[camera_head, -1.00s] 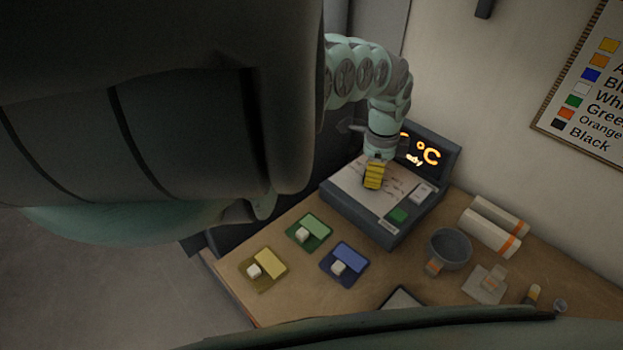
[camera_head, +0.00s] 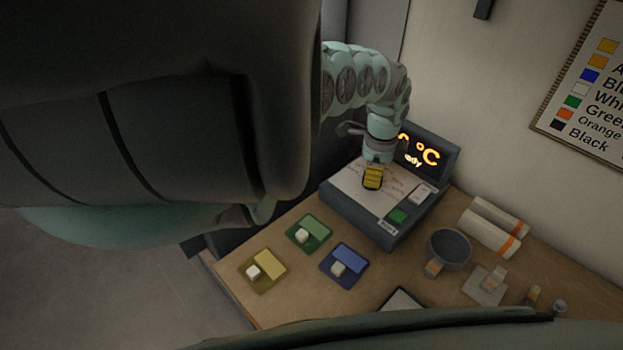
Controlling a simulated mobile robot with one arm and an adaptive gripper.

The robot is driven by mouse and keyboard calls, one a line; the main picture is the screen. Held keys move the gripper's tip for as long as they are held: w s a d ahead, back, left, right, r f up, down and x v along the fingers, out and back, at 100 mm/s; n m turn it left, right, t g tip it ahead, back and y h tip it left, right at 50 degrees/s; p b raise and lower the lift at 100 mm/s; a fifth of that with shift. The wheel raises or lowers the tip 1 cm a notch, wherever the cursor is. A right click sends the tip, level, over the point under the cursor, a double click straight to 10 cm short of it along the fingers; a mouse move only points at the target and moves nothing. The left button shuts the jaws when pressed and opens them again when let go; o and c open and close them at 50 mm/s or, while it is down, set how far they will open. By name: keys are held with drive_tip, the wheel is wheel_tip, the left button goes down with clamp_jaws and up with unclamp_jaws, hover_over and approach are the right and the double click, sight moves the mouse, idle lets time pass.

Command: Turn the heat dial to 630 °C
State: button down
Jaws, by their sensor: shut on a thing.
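The heat unit (camera_head: 334,188) is a dark grey box on the table with a white sloped panel. Its raised display (camera_head: 428,152) shows orange digits, of which only the end, "°C" and part of a word are visible. My gripper (camera_head: 372,180), with yellow-striped fingertips, points down at the panel's upper middle. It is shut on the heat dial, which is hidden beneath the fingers. The temperature value is hidden behind my wrist. A green button (camera_head: 398,216) and a pale switch (camera_head: 421,192) sit on the panel's right side.
Green (camera_head: 317,226), blue (camera_head: 352,256) and yellow (camera_head: 270,263) trays with white cubes lie in front. A colour chart (camera_head: 590,100) hangs on the wall.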

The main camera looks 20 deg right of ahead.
idle(0.4)
drive_tip(key=n, duration=0.2)
drive_tip(key=shift+w+a+f+n+b, duration=0.1)
drive_tip(key=shift+w+n+b, duration=0.05)
drive_tip(key=shift+n+b, duration=0.55)
drive_tip(key=shift+n, duration=1.2)
drive_tip(key=c, duration=0.9)
unclamp_jaws()
